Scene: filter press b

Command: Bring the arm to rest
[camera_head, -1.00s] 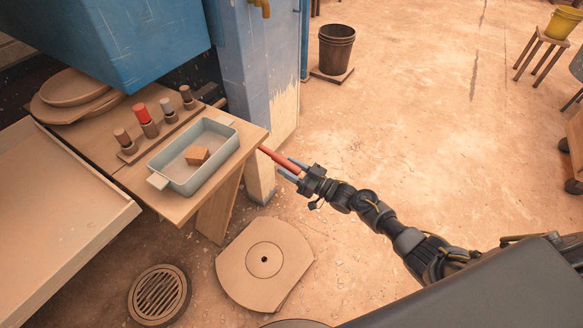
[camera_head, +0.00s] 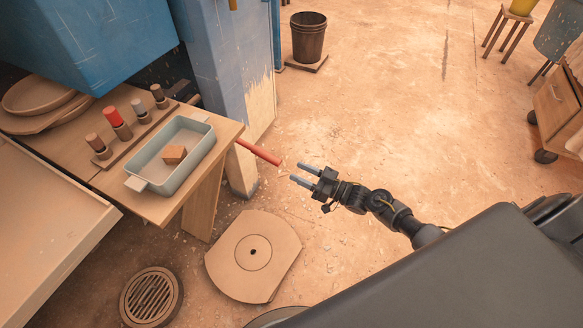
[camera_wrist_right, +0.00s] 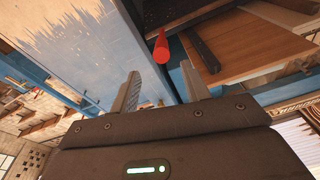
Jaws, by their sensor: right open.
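My right gripper (camera_head: 305,176) is open and empty over the floor, to the right of the wooden table. Its two fingers also show apart in the right wrist view (camera_wrist_right: 163,88). A red bar (camera_head: 259,152) sticks out from the table's right side, a little left of my fingertips and apart from them. In the right wrist view the red bar's round end (camera_wrist_right: 160,46) shows beyond the fingers. What the bar joins behind the table edge is hidden. My left gripper is not in view.
A light blue tray (camera_head: 203,132) holding an orange-brown block (camera_head: 174,154) stands on the wooden table (camera_head: 222,139). Several small cylinders stand in a rack behind it. A blue-and-white pillar (camera_head: 231,75) rises behind the table. The floor right of my gripper is open, with a dark bucket (camera_head: 308,37) farther back.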

